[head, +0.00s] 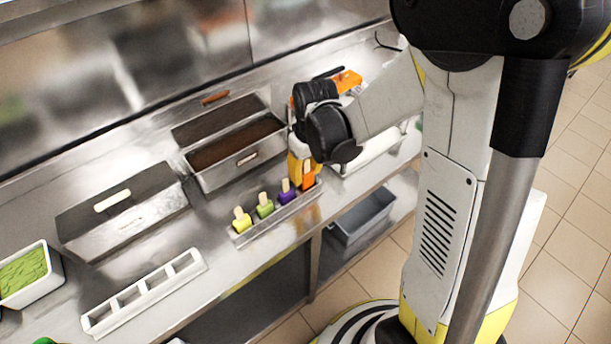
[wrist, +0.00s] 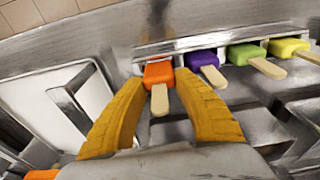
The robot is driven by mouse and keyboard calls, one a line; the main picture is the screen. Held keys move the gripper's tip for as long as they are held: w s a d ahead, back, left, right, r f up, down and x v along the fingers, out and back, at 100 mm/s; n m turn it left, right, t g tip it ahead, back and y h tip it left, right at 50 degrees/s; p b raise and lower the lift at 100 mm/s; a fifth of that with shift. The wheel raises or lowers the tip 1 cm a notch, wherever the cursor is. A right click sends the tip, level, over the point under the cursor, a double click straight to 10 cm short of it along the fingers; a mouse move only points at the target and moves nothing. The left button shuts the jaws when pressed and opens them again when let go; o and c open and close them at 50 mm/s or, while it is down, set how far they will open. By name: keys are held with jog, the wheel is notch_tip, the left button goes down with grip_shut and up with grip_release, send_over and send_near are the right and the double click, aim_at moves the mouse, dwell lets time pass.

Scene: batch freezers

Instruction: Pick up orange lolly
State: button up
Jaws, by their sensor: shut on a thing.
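The orange lolly (wrist: 158,74) sits at the end of a metal holder, with its wooden stick (wrist: 159,100) pointing toward my wrist camera. My gripper (wrist: 160,85) has its two yellow fingers on either side of the lolly, shut on it. In the head view my gripper (head: 301,170) is low at the right end of the holder (head: 272,217), and the orange lolly (head: 309,179) shows beside the fingers. The exact contact is partly hidden by the fingers.
Purple (head: 286,194), green (head: 265,208) and yellow (head: 242,221) lollies stand in the same holder, the purple one close to my gripper. An empty white slotted rack (head: 145,292) lies at the left front. Metal bins (head: 235,154) stand behind. A grey bin (head: 365,218) is below the counter.

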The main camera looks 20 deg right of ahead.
jog(key=s+d+r+p, duration=0.3)
jog(key=s+r+p, duration=0.1)
jog(key=r, duration=0.3)
jog(key=s+d+r+p, duration=0.4)
jog(key=s+r+p, duration=0.1)
jog(key=r, duration=0.3)
jog(key=shift+s+r, duration=0.2)
jog(key=shift+r, duration=0.05)
dwell(0.3)
